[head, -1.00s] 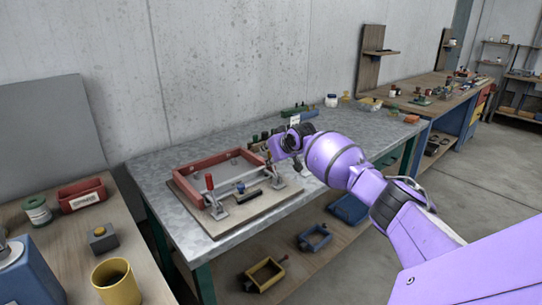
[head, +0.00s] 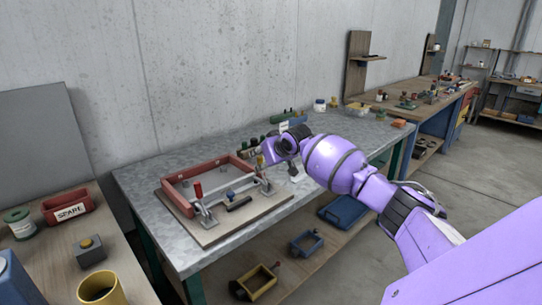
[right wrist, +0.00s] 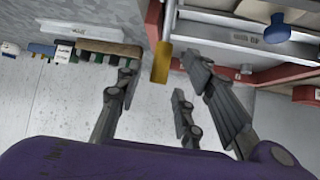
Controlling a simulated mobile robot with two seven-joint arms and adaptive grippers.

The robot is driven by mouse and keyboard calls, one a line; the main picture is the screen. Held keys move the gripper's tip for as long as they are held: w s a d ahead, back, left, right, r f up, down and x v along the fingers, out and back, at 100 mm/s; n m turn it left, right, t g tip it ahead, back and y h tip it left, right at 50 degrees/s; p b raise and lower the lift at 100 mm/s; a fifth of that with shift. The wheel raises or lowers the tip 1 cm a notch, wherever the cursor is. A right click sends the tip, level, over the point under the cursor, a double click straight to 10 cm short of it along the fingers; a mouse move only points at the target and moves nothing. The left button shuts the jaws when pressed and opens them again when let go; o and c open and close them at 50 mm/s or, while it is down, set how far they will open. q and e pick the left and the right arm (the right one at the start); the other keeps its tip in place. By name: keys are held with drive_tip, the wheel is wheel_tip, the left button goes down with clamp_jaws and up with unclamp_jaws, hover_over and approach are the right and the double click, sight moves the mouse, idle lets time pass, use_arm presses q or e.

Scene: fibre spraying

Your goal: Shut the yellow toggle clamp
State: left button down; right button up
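The yellow toggle clamp's handle (head: 259,161) stands up at the right side of the red frame (head: 176,199), partly hidden by my right gripper (head: 266,154). In the right wrist view the yellow handle (right wrist: 160,63) shows just beyond the gap between the open fingers (right wrist: 158,82). I see no finger closed on it. Its base is mostly hidden in the head view. My left gripper is not in view.
A second clamp with a red handle (head: 198,190) stands at the frame's near left corner. A blue knob (head: 231,194) and a dark bar (head: 239,204) are on the wooden board (head: 215,236). Small items line the bench behind the gripper.

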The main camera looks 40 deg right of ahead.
drive_tip(key=v, duration=0.8)
drive_tip(key=shift+s, duration=0.15)
